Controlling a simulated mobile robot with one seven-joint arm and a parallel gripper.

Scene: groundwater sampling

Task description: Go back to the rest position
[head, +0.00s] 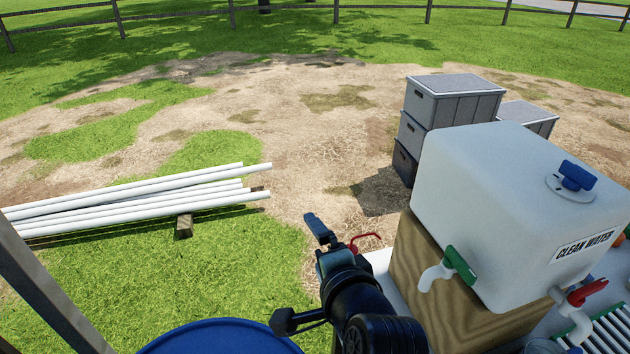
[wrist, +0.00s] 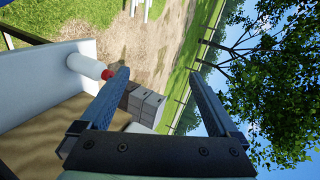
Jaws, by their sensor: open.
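My gripper (head: 320,230) shows at the lower middle of the head view, at the end of my dark arm. In the wrist view my gripper (wrist: 160,76) has its two fingers spread wide apart, with nothing between them. The fingers frame dirt ground, grass, a fence and a tree. A thin red curved part (head: 366,240) shows just right of my gripper in the head view; I cannot tell what it belongs to.
The clean water tank (head: 500,200) stands on a wooden block (head: 425,265) at right. Stacked grey crates (head: 455,105) stand behind it. White pipes (head: 130,200) lie at left. A blue drum (head: 220,338) is at the bottom. A white cylinder with a red end (wrist: 88,66) shows beside the left finger.

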